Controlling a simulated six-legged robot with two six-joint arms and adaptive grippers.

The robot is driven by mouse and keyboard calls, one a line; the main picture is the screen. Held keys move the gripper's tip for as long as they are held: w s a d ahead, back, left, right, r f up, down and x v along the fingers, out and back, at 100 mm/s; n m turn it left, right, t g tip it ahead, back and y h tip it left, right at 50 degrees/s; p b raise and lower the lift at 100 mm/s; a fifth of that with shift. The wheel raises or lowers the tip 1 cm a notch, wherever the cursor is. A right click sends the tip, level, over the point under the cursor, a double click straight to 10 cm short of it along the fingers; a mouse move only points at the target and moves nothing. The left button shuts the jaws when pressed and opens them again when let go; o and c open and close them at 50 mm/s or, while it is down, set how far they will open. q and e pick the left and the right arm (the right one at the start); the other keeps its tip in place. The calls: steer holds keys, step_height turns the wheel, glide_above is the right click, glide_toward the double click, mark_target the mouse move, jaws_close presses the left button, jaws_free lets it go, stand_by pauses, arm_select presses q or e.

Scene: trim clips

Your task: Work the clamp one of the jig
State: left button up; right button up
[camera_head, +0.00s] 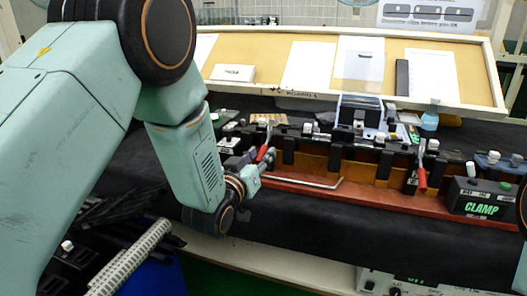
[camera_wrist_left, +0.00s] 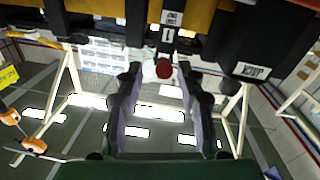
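The jig (camera_head: 350,165) is a long dark fixture with black blocks, a brown back strip and a reddish base. A red clamp handle (camera_head: 263,153) stands at its left part, and another red handle (camera_head: 421,178) is at its right part. My left gripper (camera_head: 262,162) is at the left handle, partly hidden by my wrist. In the left wrist view, its two fingers (camera_wrist_left: 163,88) are spread apart, with the red handle tip (camera_wrist_left: 164,70) between their ends and gaps on both sides. A small label plate (camera_wrist_left: 170,18) is just above the tip. My right gripper is out of view.
A black box marked CLAMP (camera_head: 480,205) sits at the jig's right end. A thin bent rod (camera_head: 305,183) lies along the front of the base. A pale board with papers (camera_head: 305,65) stands behind. The black cloth (camera_head: 330,225) before the jig is clear.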

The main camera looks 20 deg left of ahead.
arm_select(q)
steer(key=shift+w+a+f, duration=0.1)
steer(key=shift+w+f, duration=0.05)
steer(key=shift+w, duration=0.4)
steer(key=shift+w+a+f, duration=0.1)
steer(key=shift+w, duration=0.45)
steer(key=shift+w+d, duration=0.1)
steer(key=shift+w, duration=0.35)
steer(key=shift+s+d+r, duration=0.15)
steer(key=shift+c, duration=1.4)
jaws_close()
